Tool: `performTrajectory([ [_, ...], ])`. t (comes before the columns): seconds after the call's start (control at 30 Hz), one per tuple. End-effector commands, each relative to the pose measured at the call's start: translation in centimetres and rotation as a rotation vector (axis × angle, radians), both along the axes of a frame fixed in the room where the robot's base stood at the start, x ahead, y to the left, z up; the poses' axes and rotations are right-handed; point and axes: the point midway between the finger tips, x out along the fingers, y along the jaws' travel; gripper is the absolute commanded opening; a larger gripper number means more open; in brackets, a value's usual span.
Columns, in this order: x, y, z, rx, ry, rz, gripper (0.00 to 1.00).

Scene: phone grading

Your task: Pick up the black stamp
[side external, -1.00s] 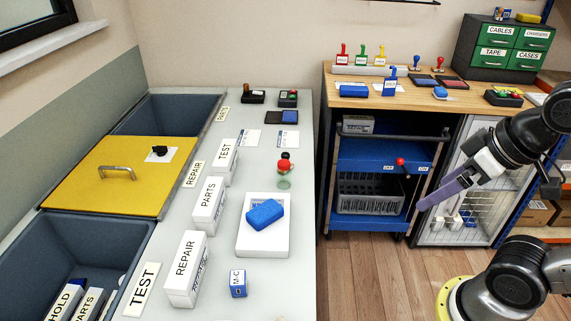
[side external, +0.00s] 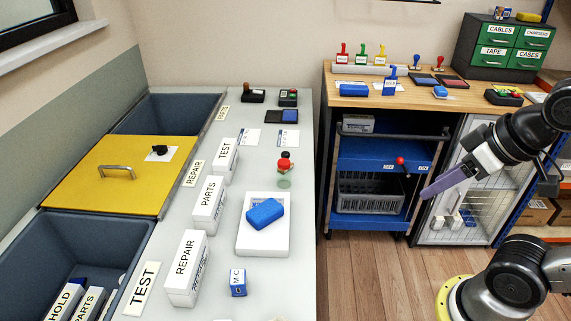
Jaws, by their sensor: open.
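A small black object (side external: 158,150), perhaps the black stamp, lies on a white card on the yellow lid (side external: 80,185) at the left. Another small black top (side external: 285,154) shows just behind a red-topped, green-based piece (side external: 284,168) on the grey counter. I cannot tell for sure which is the black stamp. My gripper (side external: 425,194), with purple fingers, is in the air at the right, in front of the blue cart. It is far from both black objects and holds nothing visible. The gap between its fingers is hard to see from this side.
White REPAIR (side external: 186,268), PARTS (side external: 209,205) and TEST (side external: 226,160) blocks stand along the counter. A blue sponge-like block (side external: 264,214) lies on a white tray (side external: 262,250). Coloured stamps stand on the wooden bench (side external: 430,98) at the back. A blue cart (side external: 375,150) stands under it.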

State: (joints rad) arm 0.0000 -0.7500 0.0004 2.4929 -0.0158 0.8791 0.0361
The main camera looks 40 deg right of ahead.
Motion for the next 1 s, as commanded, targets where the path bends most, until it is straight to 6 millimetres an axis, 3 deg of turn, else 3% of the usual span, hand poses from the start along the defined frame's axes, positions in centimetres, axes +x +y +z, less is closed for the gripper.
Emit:
performTrajectory([
  [0.1,2.6,-0.8,3.6,-0.026,-0.102,-0.027,0.52],
  [0.3,9.5,-2.3,8.5,-0.08,-0.182,-0.063,0.52],
  [0.53,19.3,-3.7,11.2,-0.142,-0.215,-0.084,0.52],
  [0.77,29.5,-4.9,9.9,-0.198,-0.209,-0.085,0.52],
  [1.0,39.0,-5.9,4.2,-0.251,-0.164,-0.067,0.52],
])
